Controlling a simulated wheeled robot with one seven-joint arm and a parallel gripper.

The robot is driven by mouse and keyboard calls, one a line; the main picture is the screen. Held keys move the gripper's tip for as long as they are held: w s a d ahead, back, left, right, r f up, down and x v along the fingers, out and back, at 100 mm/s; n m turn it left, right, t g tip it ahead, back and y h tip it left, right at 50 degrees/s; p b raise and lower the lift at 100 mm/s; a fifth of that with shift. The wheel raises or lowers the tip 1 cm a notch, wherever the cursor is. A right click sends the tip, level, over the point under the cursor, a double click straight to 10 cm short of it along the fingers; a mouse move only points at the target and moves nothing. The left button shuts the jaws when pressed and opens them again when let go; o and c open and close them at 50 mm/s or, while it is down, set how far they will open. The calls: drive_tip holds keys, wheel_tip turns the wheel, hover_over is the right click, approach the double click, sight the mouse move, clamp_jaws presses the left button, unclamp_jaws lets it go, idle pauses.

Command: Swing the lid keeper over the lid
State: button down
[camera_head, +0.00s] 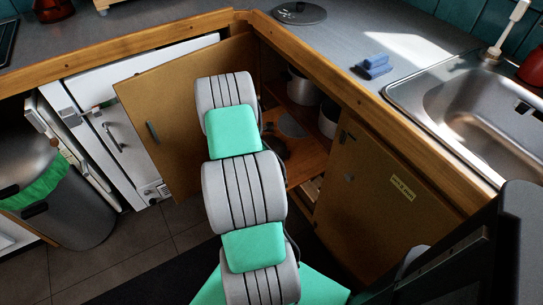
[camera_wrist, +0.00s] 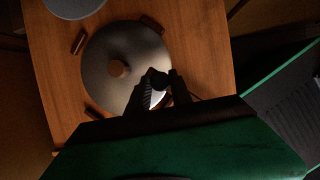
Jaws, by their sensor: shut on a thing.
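In the wrist view a round metal lid (camera_wrist: 105,85) with a wooden knob (camera_wrist: 118,68) lies on a wooden board. Three small reddish-brown keepers stand around its rim: one at upper left (camera_wrist: 78,43), one at top right (camera_wrist: 152,24), one at lower left (camera_wrist: 92,113). My gripper (camera_wrist: 159,79) is at the lid's lower right edge, shut on a small dark piece, which looks like the lid keeper there. The fingers and shadow hide most of it, so its angle over the lid is unclear.
The wooden board (camera_wrist: 205,50) is bare right of the lid. A grey disc (camera_wrist: 72,5) lies at its upper left. In the head view the open cabinet door (camera_head: 150,95) stands left of my arm, the closed door (camera_head: 365,190) right. Pots (camera_head: 298,86) stand inside.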

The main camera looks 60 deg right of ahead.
drive_tip(key=shift+w+a+n, duration=0.15)
drive_tip(key=shift+w+n, duration=0.25)
drive_tip(key=c, duration=1.2)
unclamp_jaws()
drive_tip(key=shift+o, duration=0.2)
drive_tip(key=p+v, duration=0.1)
drive_tip(key=v, duration=0.7)
drive_tip(key=shift+s+p, duration=0.1)
drive_tip(key=shift+p, duration=0.2)
